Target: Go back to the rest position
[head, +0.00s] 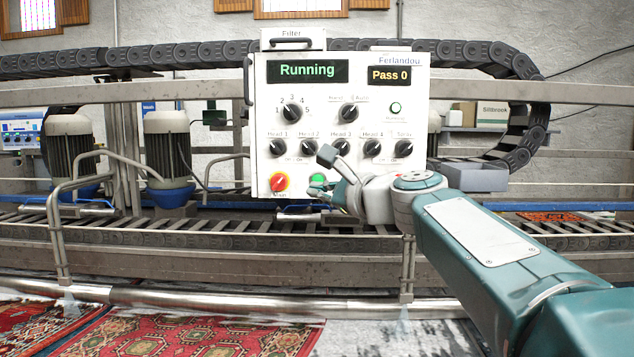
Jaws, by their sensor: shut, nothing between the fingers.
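My gripper (335,175) is shut and empty, in front of the lower part of a white control panel (262,130). Its fingers point left, near a lit green button (317,181) that they partly overlap. I cannot tell whether they touch it. My arm reaches in from the lower right. The panel's displays read "Running" (307,71) and "Pass 0" (389,75). A red knob (279,183) on a yellow base sits left of the green button. Several black knobs (291,113) are on the panel.
A metal rail (180,297) crosses in front, with a conveyor (150,240) behind it. Patterned red rugs (190,335) lie below. Two motors (167,140) stand at left. A grey bin (475,177) is right of the panel. A black cable chain (180,55) runs behind and above.

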